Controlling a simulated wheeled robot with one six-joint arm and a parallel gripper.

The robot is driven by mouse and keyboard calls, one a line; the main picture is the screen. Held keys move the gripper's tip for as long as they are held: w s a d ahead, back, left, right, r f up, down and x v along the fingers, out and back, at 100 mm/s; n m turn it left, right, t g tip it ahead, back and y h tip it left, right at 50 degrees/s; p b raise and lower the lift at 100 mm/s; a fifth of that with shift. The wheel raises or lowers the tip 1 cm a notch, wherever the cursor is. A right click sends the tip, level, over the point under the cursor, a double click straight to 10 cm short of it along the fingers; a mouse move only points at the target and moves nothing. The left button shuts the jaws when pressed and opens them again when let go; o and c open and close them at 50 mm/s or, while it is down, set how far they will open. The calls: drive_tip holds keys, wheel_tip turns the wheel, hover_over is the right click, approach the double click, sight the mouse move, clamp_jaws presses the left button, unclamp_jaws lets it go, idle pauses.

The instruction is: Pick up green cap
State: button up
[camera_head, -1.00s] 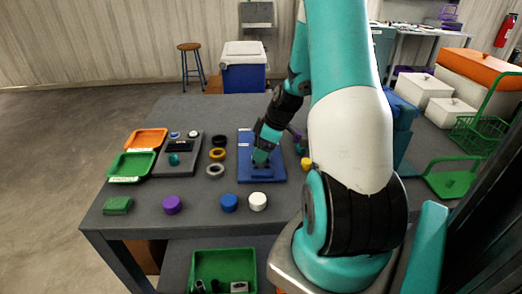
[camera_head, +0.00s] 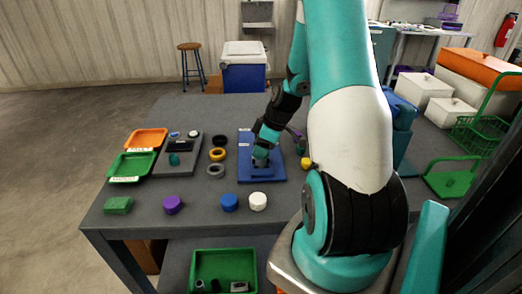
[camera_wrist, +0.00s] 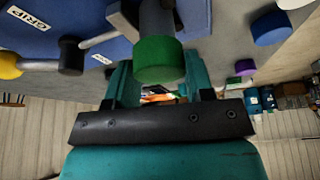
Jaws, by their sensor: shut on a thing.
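The green cap (camera_wrist: 159,60) shows in the wrist view, at the end of a grey post beside the blue board (camera_wrist: 95,30). My gripper (camera_wrist: 157,82) has one teal finger on each side of the cap and is shut on it. In the head view my gripper (camera_head: 262,157) is low over the blue board (camera_head: 270,177), near the table's middle. The cap there is hidden by my gripper.
Blue (camera_head: 229,202), white (camera_head: 258,201) and purple (camera_head: 172,204) caps stand along the front edge. Black, yellow and grey rings (camera_head: 215,171) lie left of the board. Orange (camera_head: 147,138) and green (camera_head: 131,165) trays lie further left. A yellow knob (camera_wrist: 9,65) shows in the wrist view.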

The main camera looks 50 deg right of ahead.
wheel_tip(320, 180, up, 24)
drive_tip(key=p, duration=0.2)
idle(0.7)
drive_tip(key=shift+f, duration=0.15)
